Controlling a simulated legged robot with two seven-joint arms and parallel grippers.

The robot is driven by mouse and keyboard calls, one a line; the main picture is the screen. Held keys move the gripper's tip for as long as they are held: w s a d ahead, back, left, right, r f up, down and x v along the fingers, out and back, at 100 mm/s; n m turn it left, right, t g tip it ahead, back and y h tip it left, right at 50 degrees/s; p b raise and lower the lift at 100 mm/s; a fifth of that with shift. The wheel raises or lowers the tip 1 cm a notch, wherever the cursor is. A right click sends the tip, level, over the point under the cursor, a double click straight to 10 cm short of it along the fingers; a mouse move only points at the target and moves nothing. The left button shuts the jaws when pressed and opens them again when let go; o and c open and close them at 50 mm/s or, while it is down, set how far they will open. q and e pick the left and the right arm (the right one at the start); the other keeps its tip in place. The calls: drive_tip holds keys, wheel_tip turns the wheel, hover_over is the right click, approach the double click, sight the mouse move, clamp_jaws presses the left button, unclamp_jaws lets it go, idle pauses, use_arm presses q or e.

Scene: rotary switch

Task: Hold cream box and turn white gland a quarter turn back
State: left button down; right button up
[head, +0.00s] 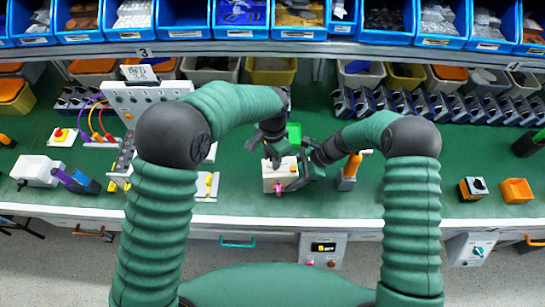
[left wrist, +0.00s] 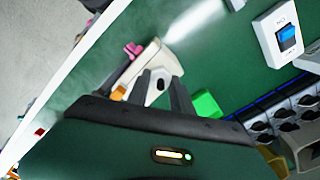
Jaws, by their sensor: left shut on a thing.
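The cream box (head: 281,177) sits on the green bench in front of me, with a pink fitting (head: 279,188) on its near side. In the left wrist view the box (left wrist: 148,62) is tilted in the picture and shows the pink fitting (left wrist: 133,49). My left gripper (head: 274,160) comes down at the far side of the box; its fingers (left wrist: 161,92) are closed on a pale part of it. My right gripper (head: 308,170) is at the box's right side; its fingertips are too small and dark to read. I cannot make out the white gland clearly; the grippers may hide it.
A green block (head: 294,132) stands just behind the box. An orange-topped handle (head: 350,168) stands to the right. A white panel with cables (head: 140,97) is on the left. Blue bins (head: 390,25) line the back. The bench's front edge is close to the box.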

use_arm(q)
drive_tip(key=shift+w+a, duration=0.1)
use_arm(e)
drive_tip(key=shift+s, duration=0.1)
use_arm(q)
drive_tip(key=c, duration=1.1)
unclamp_jaws()
drive_tip(key=shift+r, duration=0.1)
wheel_tip(320, 180, up, 12)
drive_tip(key=shift+f, duration=0.1)
use_arm(e)
drive_tip(key=o, duration=1.5)
